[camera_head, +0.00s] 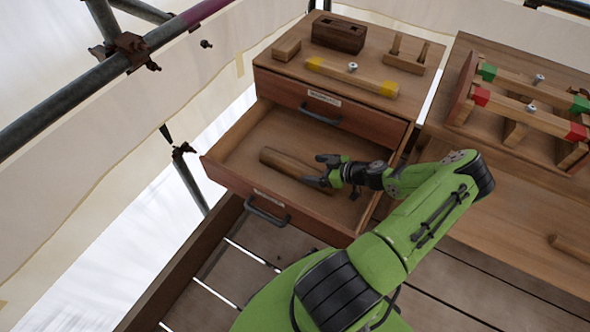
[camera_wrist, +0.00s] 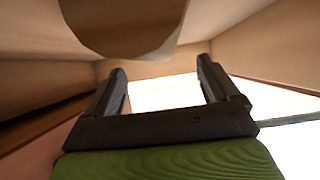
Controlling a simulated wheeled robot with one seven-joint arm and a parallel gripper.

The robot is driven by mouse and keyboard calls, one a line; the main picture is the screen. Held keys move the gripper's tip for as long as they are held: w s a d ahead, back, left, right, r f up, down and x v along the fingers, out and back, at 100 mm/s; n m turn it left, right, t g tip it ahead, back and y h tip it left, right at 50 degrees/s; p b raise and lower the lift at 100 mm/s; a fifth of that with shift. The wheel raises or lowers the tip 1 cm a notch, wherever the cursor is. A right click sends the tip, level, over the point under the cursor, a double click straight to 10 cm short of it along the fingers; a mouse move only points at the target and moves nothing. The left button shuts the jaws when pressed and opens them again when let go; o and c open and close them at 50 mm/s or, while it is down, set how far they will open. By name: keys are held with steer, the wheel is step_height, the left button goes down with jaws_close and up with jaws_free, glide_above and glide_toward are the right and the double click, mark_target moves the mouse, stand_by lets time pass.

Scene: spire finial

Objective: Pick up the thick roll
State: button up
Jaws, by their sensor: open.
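A thick brown wooden roll (camera_head: 285,162) lies in the open lower drawer (camera_head: 235,140) of the small cabinet. My gripper (camera_head: 320,170) is over the drawer at the roll's right end, with its fingers apart. In the wrist view, a large rounded brown piece, apparently the roll (camera_wrist: 125,22), fills the upper left, with its end facing the camera. It sits above and beyond the open fingers (camera_wrist: 162,72) in that picture, and nothing shows between them. Whether the gripper touches the roll cannot be told. The gripper hides part of the drawer's right side.
The cabinet's upper drawer (camera_head: 335,108) is shut. A block with yellow ends (camera_head: 350,76) and other wooden pieces stand on top. A wooden rack (camera_head: 525,110) with red and green marked bars is at right. Scaffold poles (camera_head: 70,95) stand at left.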

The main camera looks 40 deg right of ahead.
mark_target(304, 167)
steer(key=b+x, duration=0.1)
steer(key=x, duration=0.4)
steer(key=c, duration=1.4)
